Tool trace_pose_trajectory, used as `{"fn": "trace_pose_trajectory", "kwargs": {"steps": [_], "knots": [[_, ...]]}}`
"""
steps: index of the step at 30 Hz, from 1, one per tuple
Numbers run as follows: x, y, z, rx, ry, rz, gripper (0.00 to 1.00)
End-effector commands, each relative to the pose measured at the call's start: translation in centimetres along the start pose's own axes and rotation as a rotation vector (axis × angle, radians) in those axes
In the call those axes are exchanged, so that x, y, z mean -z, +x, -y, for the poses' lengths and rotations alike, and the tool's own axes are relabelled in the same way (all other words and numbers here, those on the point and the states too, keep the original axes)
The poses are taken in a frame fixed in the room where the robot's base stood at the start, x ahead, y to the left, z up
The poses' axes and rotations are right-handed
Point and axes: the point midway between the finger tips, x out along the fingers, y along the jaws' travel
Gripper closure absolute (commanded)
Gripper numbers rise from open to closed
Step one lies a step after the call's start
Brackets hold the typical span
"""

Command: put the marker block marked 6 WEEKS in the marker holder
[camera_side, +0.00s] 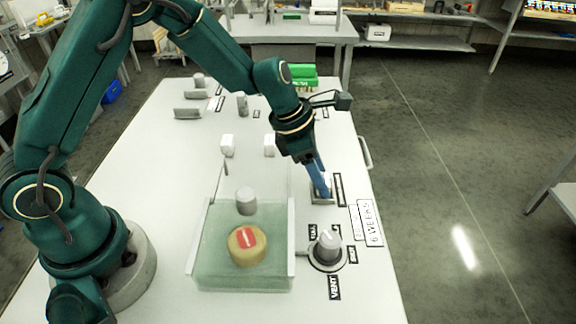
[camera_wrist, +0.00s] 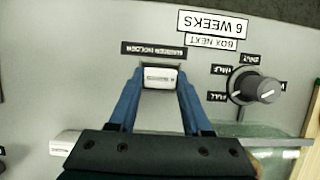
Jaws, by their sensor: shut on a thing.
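My gripper (camera_side: 322,190) reaches down at the marker holder (camera_side: 314,200) near the table's right edge. In the wrist view, my gripper's blue fingers (camera_wrist: 160,78) are shut on a small white marker block (camera_wrist: 160,73). The block sits between the fingertips at the holder, just below the dark holder label (camera_wrist: 160,48). Its print is too small to read, and I cannot tell whether it rests on the holder's floor. In the side view the fingers hide the block. A sign reading 6 WEEKS (camera_wrist: 212,22) lies on the table beyond the holder.
Two other white blocks (camera_side: 227,146) (camera_side: 269,146) stand left of my gripper. A clear greenish tank (camera_side: 205,262) holds a cheese wheel (camera_side: 247,257) and a grey cylinder (camera_side: 246,197). A valve knob (camera_side: 327,245) is nearby, in front of the holder. Green boxes (camera_side: 301,74) stand behind.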

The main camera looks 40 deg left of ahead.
Motion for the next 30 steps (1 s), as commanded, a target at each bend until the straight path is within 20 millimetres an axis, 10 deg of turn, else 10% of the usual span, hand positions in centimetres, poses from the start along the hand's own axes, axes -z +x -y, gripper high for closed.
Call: {"fn": "trace_pose_trajectory", "kwargs": {"steps": [22,23,24,30], "knots": [[0.4,1.3,0.1,0.000,0.003,-0.001,1.00],[0.4,1.3,0.1,0.000,0.004,-0.001,0.44],[0.4,1.3,0.1,0.000,0.004,0.000,0.29],[0.3,1.1,0.1,-0.001,0.003,0.002,0.21]]}}
